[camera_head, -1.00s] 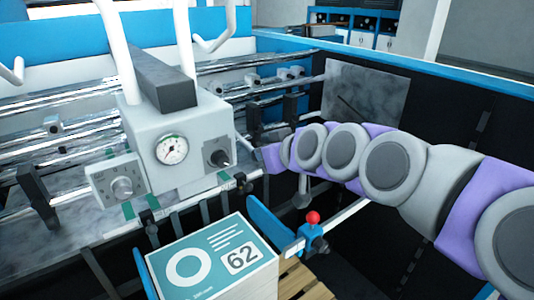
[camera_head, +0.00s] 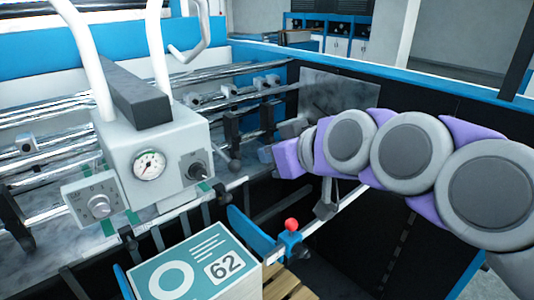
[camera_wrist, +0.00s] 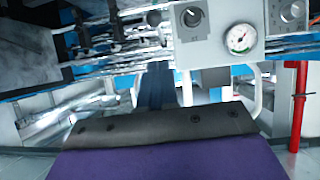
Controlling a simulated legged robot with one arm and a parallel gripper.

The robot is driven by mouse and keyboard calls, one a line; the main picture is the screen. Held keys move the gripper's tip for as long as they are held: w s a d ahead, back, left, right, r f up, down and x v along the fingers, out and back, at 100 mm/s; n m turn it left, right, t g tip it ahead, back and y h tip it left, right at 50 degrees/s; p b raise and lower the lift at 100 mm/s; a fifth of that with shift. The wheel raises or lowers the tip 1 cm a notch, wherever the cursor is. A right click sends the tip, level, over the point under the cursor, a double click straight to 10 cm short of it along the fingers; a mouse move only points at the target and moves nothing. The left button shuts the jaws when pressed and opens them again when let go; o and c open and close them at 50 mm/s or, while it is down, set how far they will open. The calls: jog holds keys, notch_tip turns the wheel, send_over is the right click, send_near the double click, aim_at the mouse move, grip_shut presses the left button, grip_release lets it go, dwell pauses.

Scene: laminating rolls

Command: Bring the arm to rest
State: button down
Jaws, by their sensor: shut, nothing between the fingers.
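My arm, with purple and grey links, reaches in from the right in the head view. Its far end is bunched in front of the machine's grey panel, and its fingers are not clear there. In the wrist view my gripper (camera_wrist: 157,84) shows as a narrow dark shape beyond the grey and purple wrist housing. It is shut and empty. The machine's pressure gauge (camera_head: 149,165) is left of the arm in the head view and also shows upper right in the wrist view (camera_wrist: 240,38).
The grey control box (camera_head: 160,135) and metal rollers (camera_head: 50,160) stand to the left. A box marked 62 (camera_head: 190,268) and a red-knobbed blue clamp (camera_head: 291,238) are below the arm. A blue-topped wall (camera_head: 430,82) runs behind it. A red post (camera_wrist: 299,105) stands right in the wrist view.

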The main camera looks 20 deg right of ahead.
jog(key=shift+d, duration=0.25)
jog(key=s+a+f+g, duration=0.3)
jog(key=s+f, duration=0.1)
jog(key=f, duration=0.4)
jog(key=s+a+f+g, duration=0.3)
jog(key=a+f, duration=0.1)
jog(key=f, duration=0.4)
jog(key=s+d+f+m+g+h, duration=0.1)
jog(key=s+f+g, duration=0.3)
jog(key=s+f, duration=0.2)
jog(key=s+f+m+g+h, duration=0.2)
jog(key=s+f, duration=0.3)
jog(key=s, duration=0.5)
jog(key=shift+s+d+f+g, duration=0.3)
jog(key=shift+d+f+g, duration=0.05)
jog(key=shift+g, duration=0.55)
jog(key=shift+a, duration=0.1)
